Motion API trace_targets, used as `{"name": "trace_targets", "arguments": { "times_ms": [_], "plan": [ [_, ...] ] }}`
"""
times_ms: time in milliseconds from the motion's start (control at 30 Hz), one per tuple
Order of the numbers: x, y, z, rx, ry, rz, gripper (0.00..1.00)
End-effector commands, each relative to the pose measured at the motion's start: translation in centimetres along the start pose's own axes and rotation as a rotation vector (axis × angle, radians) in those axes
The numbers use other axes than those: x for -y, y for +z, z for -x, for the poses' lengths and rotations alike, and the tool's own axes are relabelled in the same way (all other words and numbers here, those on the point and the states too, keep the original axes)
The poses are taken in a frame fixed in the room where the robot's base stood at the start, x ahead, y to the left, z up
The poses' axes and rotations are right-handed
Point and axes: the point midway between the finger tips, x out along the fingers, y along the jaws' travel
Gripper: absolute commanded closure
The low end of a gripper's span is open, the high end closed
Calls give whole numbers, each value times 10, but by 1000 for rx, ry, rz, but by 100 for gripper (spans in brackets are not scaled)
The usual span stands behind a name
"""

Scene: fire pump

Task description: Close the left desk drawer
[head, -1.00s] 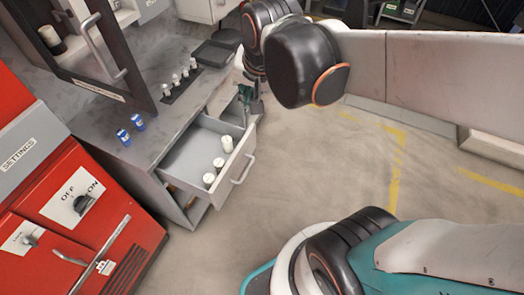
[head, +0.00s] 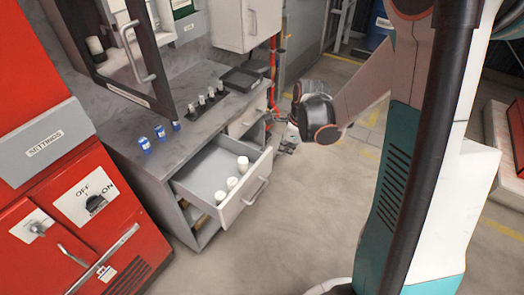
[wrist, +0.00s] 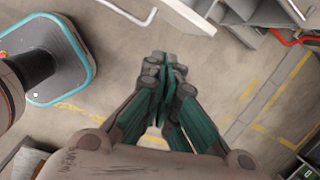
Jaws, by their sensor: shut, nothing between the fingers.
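The left desk drawer (head: 243,205) is pulled out from the grey desk (head: 150,165), with its handle (head: 257,191) facing outward. Several white bottles (head: 232,183) stand inside it. My gripper (head: 285,148) is in the air beyond the drawer's far right end, apart from its front. In the wrist view, my gripper (wrist: 167,65) is shut and empty, pointing toward the desk side above the floor. A pale drawer front (wrist: 190,14) shows at the top edge of that view.
A red cabinet (head: 80,200) stands left of the desk. An open cabinet door (head: 140,60) hangs over the desktop, which holds blue-labelled bottles (head: 160,132), a row of small bottles (head: 210,95) and a black tray (head: 245,79). The floor (head: 290,215) in front of the drawer is clear.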

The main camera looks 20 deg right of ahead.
Motion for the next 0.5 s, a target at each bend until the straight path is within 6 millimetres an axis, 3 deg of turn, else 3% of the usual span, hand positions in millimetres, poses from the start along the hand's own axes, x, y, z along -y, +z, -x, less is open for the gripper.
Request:
{"name": "trace_targets", "arguments": {
  "times_ms": [33,200,500],
  "plan": [
    [3,-6,-19,4,12,-73,100],
    [6,-19,-54,12,43,-263,100],
    [5,-24,-79,15,56,-336,100]
  ]
}}
